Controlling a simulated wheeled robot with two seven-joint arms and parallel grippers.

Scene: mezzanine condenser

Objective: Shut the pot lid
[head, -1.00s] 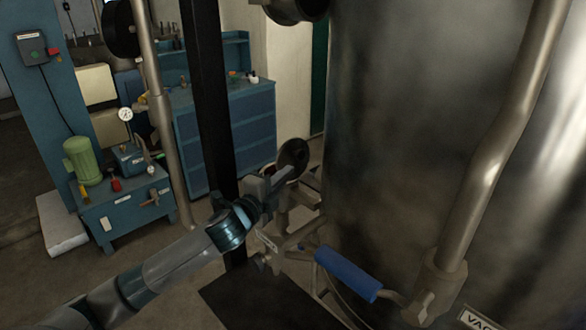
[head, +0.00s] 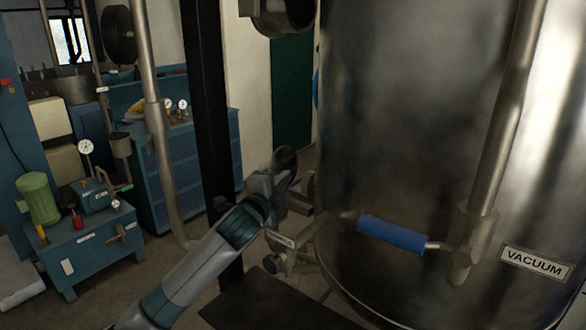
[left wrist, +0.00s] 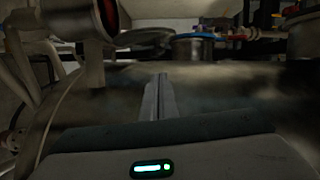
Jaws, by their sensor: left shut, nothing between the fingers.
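A dark round disc (head: 285,158), which looks like a tilted lid, stands just beyond my left gripper (head: 279,184) in the head view. The arm and gripper hide part of what is beneath it, so I cannot tell how it joins a pot. In the left wrist view, the fingers of my left gripper (left wrist: 160,92) are together with nothing between them. A grey cylindrical vessel (left wrist: 193,48) stands beyond them, with a dark flat round shape beside it on the left. I cannot tell whether the gripper touches the disc. My right gripper is out of view.
A big steel tank (head: 420,110) with a VACUUM label (head: 537,263) fills the right. A blue-sleeved handle (head: 392,234) juts from it. A black post (head: 207,110) stands behind my left arm. A blue bench with a green motor (head: 39,198) is at left.

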